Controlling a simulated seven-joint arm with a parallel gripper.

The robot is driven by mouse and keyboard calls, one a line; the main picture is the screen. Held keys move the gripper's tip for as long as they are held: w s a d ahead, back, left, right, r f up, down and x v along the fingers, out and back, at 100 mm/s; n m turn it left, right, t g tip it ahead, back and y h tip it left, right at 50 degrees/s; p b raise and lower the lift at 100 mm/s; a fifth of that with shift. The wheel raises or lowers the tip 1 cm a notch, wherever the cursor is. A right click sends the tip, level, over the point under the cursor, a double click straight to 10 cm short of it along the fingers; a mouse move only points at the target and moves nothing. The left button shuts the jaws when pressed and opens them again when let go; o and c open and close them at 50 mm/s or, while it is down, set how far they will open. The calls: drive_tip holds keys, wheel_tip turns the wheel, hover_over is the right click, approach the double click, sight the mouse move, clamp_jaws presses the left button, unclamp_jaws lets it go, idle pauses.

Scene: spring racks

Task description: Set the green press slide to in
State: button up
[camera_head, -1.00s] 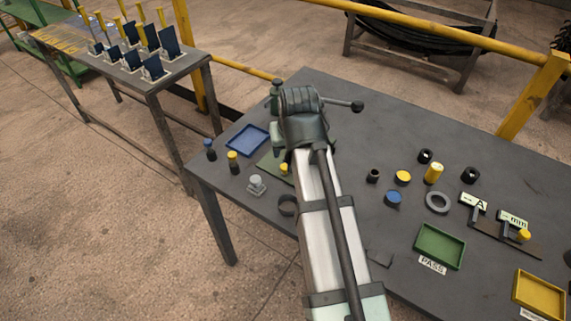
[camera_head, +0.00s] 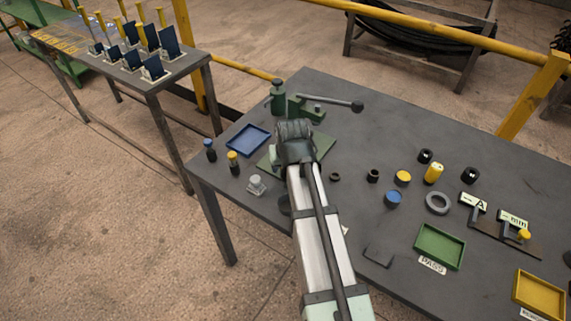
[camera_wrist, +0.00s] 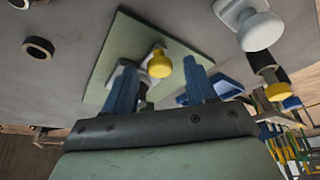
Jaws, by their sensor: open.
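The green press (camera_head: 297,108) stands at the back left of the table, with a long lever ending in a black ball at its right. Its flat green base plate (camera_head: 325,147) is partly hidden by my arm in the head view. In the wrist view the base plate (camera_wrist: 105,75) carries a slide with a yellow knob (camera_wrist: 160,64). In the head view the knob is hidden behind my arm. My gripper (camera_wrist: 160,80) is open, its two blue fingers apart, with the yellow knob seen between and just beyond the tips. I cannot tell whether they touch it.
Rings and caps lie to the right, with a green tray (camera_head: 440,246) and yellow tray (camera_head: 540,295).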

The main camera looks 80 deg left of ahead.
drive_tip(key=shift+a+f, duration=0.1)
drive_tip(key=shift+f, duration=0.05)
drive_tip(key=shift+c, duration=0.4)
clamp_jaws()
